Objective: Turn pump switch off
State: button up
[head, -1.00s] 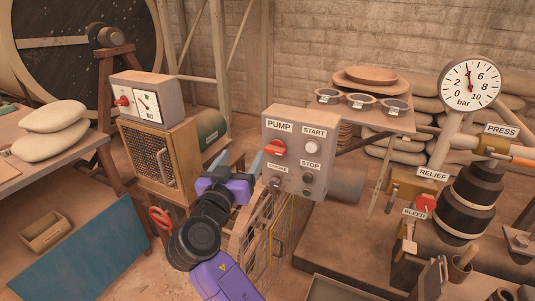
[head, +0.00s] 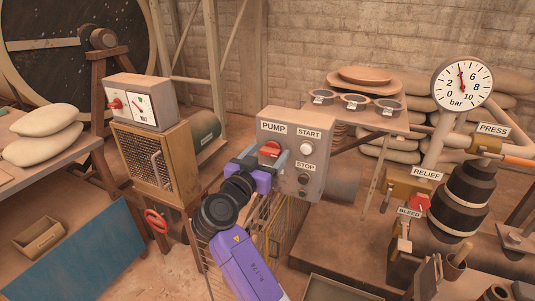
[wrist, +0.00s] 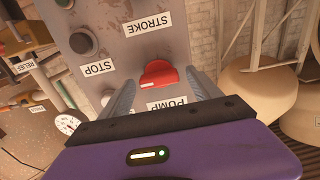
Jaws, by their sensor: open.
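The grey pump control box (head: 315,135) stands at the centre of the head view. It carries PUMP, START and STOP labels. The red pump switch (head: 270,149) is on its left side, under the PUMP label. My gripper (head: 269,163) is in front of the switch and partly hides its lower part. In the wrist view the red switch (wrist: 158,75) lies between and just ahead of my two grey fingertips (wrist: 160,88), which are apart with a gap on each side. I cannot tell whether they reach the knob's depth.
A pale START button (head: 307,147) is on the box's right side. A gauge (head: 462,82) and red relief handle (head: 416,203) stand farther right.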

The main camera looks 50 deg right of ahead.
jog(key=shift+c, duration=0.4)
jog(key=c, duration=1.3)
jog(key=shift+n, duration=0.4)
jog(key=n+p, duration=0.1)
jog(key=n, duration=0.2)
jog(key=shift+n+p, duration=0.4)
jog(key=n+p, duration=0.2)
jog(key=n, duration=0.2)
jog(key=shift+w+n+p, duration=0.15)
jog(key=shift+n+p, duration=0.15)
jog(key=shift+p, duration=0.05)
jog(key=n+p, duration=0.3)
jog(key=n, duration=0.2)
jog(key=shift+p, duration=0.35)
jog(key=shift+f+n+p, duration=0.2)
jog(key=shift+n+p, duration=0.95)
jog(key=shift+n, duration=0.65)
jog(key=shift+a+f, duration=0.1)
